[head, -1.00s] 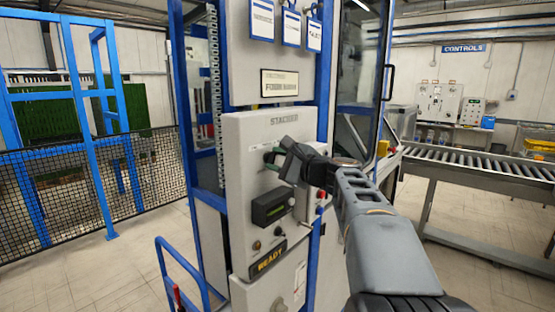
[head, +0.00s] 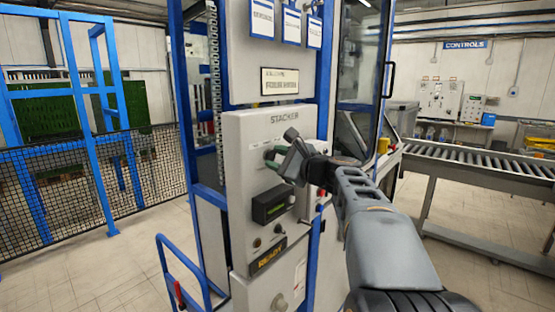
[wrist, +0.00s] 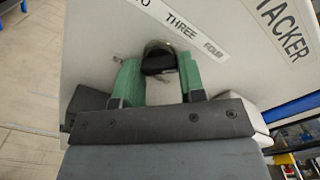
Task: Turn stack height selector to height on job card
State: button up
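The stack height selector (wrist: 160,62) is a dark knob with a silvery rim on the light grey stacker panel (head: 240,150). A label strip (wrist: 185,28) beside it reads THREE and FOUR, with part of another word cut off. My gripper (head: 269,159) is at the upper part of the panel. In the wrist view its green fingers (wrist: 158,78) lie on either side of the knob, close against it, and appear shut on it. The panel lettering is slanted in that view. The knob's pointer cannot be made out. No job card can be clearly identified.
Below the selector are a small dark display (head: 272,205), knobs and a READY plate (head: 268,256). A framed sign (head: 280,81) and cards (head: 291,27) hang above. A blue rail (head: 180,265) stands at lower left, a roller conveyor (head: 460,158) at right.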

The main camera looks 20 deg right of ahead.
jog(key=o, duration=0.4)
jog(key=b+v, duration=0.3)
jog(key=v, duration=1)
jog(key=shift+s+d, duration=0.1)
jog(key=shift+s, duration=0.3)
